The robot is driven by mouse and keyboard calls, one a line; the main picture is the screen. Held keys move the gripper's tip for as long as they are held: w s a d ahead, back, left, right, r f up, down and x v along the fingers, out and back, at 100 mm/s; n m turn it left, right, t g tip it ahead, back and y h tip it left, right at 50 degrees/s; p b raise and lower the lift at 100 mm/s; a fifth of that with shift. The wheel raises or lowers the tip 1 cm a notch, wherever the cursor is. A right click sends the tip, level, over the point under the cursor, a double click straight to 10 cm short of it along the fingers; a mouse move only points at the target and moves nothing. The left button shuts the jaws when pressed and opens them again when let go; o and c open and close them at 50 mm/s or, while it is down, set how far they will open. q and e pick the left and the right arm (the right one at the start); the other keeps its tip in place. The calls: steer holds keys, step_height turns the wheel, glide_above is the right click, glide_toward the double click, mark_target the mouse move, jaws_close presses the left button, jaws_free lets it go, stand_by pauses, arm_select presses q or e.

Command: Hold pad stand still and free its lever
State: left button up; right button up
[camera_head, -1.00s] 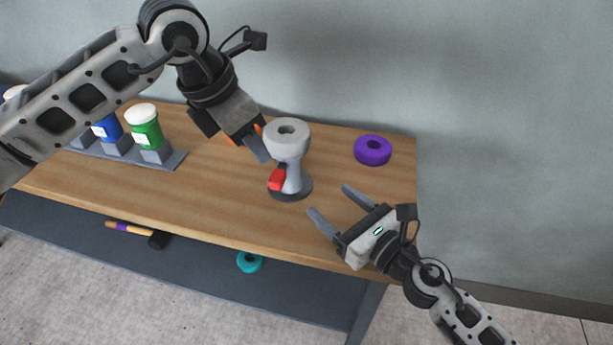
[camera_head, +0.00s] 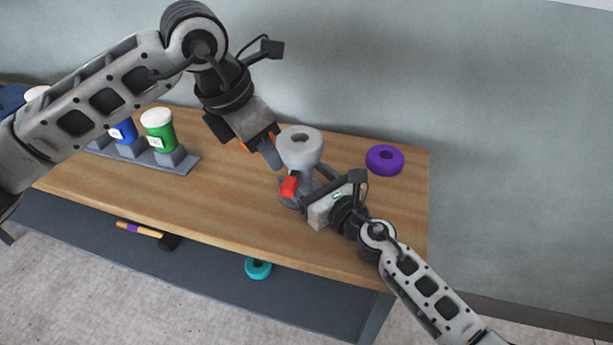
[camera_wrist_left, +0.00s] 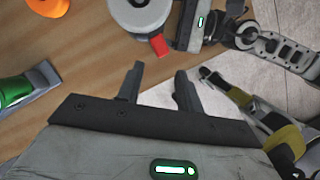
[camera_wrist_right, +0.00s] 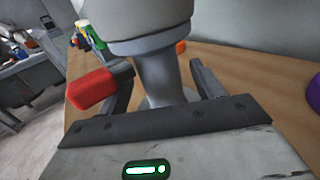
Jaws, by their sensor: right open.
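The pad stand (camera_head: 299,148) is pale grey, with a round pad on top, a narrow stem and a round base, upright on the wooden bench. Its red lever (camera_head: 289,187) sticks out low on the near side. In the right wrist view the stem (camera_wrist_right: 160,75) stands between the fingers of my open right gripper (camera_wrist_right: 160,82), and the red lever (camera_wrist_right: 98,90) is left, by the left finger. My left gripper (camera_wrist_left: 158,78) is open and empty, just left of the pad in the head view. The stand's base is partly hidden by my right gripper.
A purple ring (camera_head: 385,159) lies on the bench (camera_head: 215,210) to the right. A green jar (camera_head: 159,130) and a blue one stand in a grey rack at left. An orange thing (camera_wrist_left: 47,8) lies behind my left gripper. A teal ring (camera_head: 258,268) and a brush are below.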

steer(key=shift+c, duration=0.4)
